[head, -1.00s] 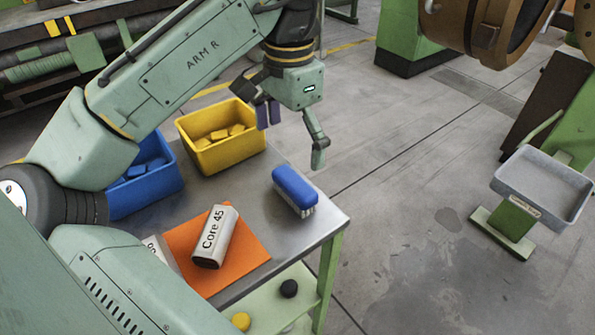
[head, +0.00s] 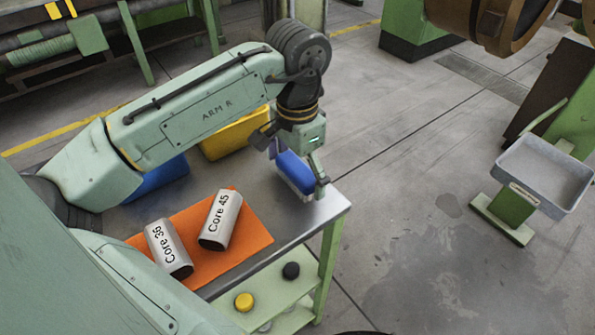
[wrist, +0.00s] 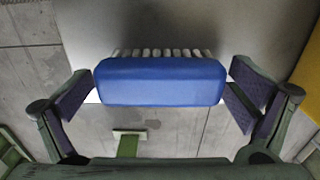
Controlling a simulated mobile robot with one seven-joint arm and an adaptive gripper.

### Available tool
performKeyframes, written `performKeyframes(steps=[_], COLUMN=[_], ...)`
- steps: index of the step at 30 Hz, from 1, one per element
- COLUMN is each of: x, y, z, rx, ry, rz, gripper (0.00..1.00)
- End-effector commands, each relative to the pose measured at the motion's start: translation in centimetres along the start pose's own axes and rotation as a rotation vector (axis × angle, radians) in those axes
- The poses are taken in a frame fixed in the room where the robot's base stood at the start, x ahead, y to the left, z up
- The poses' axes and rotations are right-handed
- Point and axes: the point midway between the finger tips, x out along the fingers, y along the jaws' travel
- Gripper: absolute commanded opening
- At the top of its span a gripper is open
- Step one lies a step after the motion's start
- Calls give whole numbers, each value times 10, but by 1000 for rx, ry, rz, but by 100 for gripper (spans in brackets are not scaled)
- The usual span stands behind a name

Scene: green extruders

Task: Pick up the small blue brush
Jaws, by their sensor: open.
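The small blue brush (head: 295,173) has a blue back and pale bristles. It lies on the grey metal table (head: 305,222) near the far right corner, partly hidden by my gripper in the head view. My gripper (head: 298,172) is open and down at the brush. In the wrist view the brush (wrist: 160,82) sits between the two spread fingers of my gripper (wrist: 160,95), one beside each end. The fingertips look very close to the brush ends; I cannot tell whether they touch.
A yellow bin (head: 232,135) and a blue bin (head: 158,178) stand behind, partly covered by my arm. The table's right edge is close to the brush.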

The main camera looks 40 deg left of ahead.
Motion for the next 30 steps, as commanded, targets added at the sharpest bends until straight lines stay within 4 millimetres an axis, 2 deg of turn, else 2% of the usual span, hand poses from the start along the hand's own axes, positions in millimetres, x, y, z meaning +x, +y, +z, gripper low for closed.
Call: performKeyframes(steps=[2, 21, 30], x=[0, -1, -2], y=[0, 0, 0], z=[0, 0, 0], rx=[0, -1, -1], ry=[0, 0, 1], rz=[0, 0, 0], gripper=[100, 58, 57])
